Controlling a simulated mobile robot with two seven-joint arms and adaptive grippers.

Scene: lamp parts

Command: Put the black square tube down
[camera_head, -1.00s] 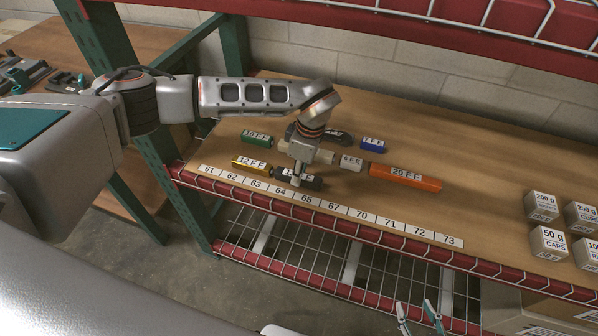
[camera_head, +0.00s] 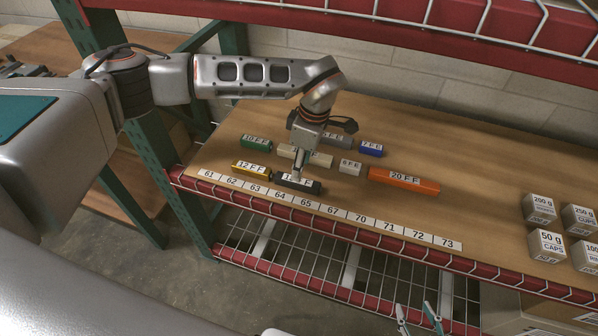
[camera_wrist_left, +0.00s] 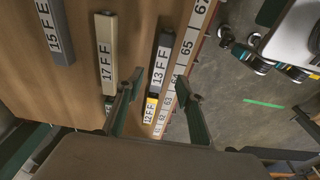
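The black square tube (camera_head: 312,187), labelled 13 F F, lies on the wooden shelf just behind the number strip, near 64 and 65. It also shows in the left wrist view (camera_wrist_left: 161,62), with its near end by the yellow tube. My left gripper (camera_head: 296,177) is above the black tube and hides part of it in the head view. In the left wrist view its fingers (camera_wrist_left: 160,82) stand wide apart, one on each side of the tube, with gaps. My right gripper (camera_head: 418,318) is at the bottom of the head view, fingers apart and empty.
Around the black tube lie a yellow tube (camera_head: 252,169), a beige tube (camera_head: 321,159), a white tube (camera_head: 350,168), an orange tube (camera_head: 404,180), and green, grey and blue ones behind. The number strip (camera_head: 362,215) runs along the front edge. Small boxes (camera_head: 547,245) stand at right.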

